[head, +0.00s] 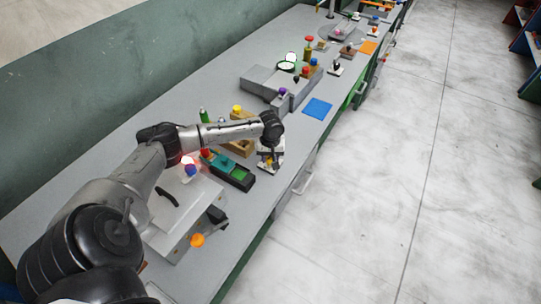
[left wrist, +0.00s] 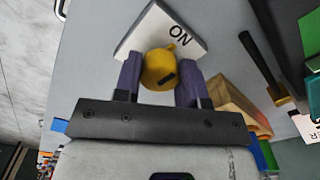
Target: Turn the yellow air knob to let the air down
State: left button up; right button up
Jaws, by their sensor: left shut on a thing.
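The yellow air knob (left wrist: 158,66) sits in front of a white plate (left wrist: 148,27) marked "ON" in the left wrist view. A dark mark shows on the knob's face. My left gripper (left wrist: 160,80) has one purple finger on each side of the knob and is shut on it. In the head view my left gripper (head: 272,158) points down at the small knob unit near the table's front edge. The knob is small and partly covered there. My right gripper is in neither view.
A black and green box (head: 232,172) lies left of the knob unit, with a wooden block (head: 240,147) behind it. A grey press with an orange knob (head: 197,240) stands nearer me. A blue mat (head: 317,108) lies farther along the grey table (head: 180,106).

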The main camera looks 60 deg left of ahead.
pick_arm(q)
jog(key=m+p, duration=0.1)
jog(key=p, duration=0.1)
jog(key=m+p, duration=0.4)
jog(key=shift+r, duration=0.25)
jog(key=shift+f+m+p, duration=0.1)
jog(key=shift+m+p, duration=0.65)
jog(key=shift+m, duration=0.15)
jog(key=m+p, duration=0.2)
jog(key=m, duration=0.2)
jog(key=shift+m, duration=0.3)
jog(key=shift+f+m+p, duration=0.1)
jog(key=shift+m+p, duration=0.2)
jog(key=shift+m, duration=2.6)
jog(key=o, duration=0.9)
